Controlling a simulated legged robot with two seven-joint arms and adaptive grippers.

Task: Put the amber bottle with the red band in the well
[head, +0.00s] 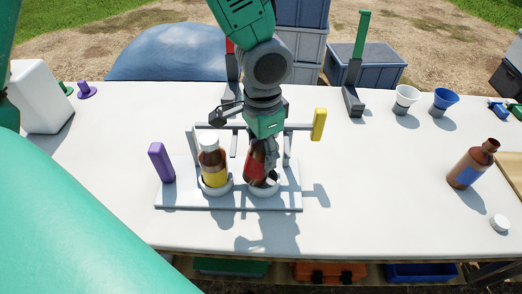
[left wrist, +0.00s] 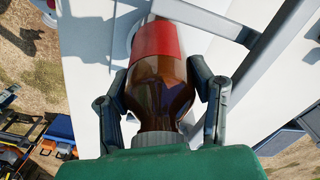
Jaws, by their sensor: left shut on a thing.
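The amber bottle with the red band (head: 255,163) is held by my left gripper (head: 264,150), which comes down from above. In the left wrist view the same bottle (left wrist: 158,85) sits between the two fingers of the gripper (left wrist: 162,95), its neck towards the palm and its red band further out. Its base is at the right-hand well (head: 264,190) of the grey rack; I cannot tell if it rests on the bottom. The bottle looks slightly tilted in the head view. My right gripper is not in view.
An amber bottle with a yellow band (head: 213,164) and white cap stands in the rack's left well. The rack (head: 285,202) has a purple post (head: 161,162) and a yellow tab (head: 319,124). A blue-labelled brown bottle (head: 472,164) and white cap (head: 500,223) are at right. The front table is clear.

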